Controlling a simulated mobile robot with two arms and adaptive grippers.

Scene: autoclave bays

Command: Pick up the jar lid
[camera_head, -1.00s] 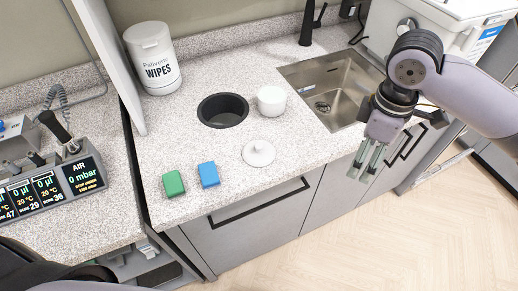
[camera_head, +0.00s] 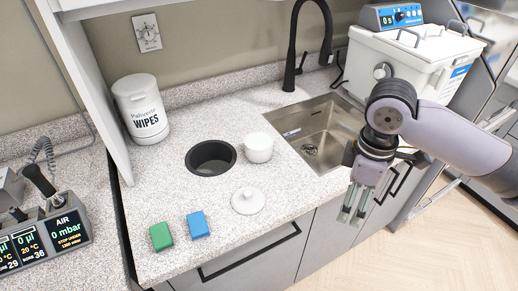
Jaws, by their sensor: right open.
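The white jar lid (camera_head: 248,201) lies flat on the speckled counter with its small knob up. A white jar (camera_head: 259,148) stands behind it, beside a round black-rimmed hole. My right gripper (camera_head: 351,216) hangs fingers down to the right of the lid, in front of the counter's front edge. It is open and empty, well apart from the lid. My left gripper is not in view.
A green block (camera_head: 161,236) and a blue block (camera_head: 198,225) lie left of the lid. The round black-rimmed hole (camera_head: 191,167), sink (camera_head: 306,130), black faucet (camera_head: 291,70) and wipes tub (camera_head: 140,112) are further back. The counter around the lid is clear.

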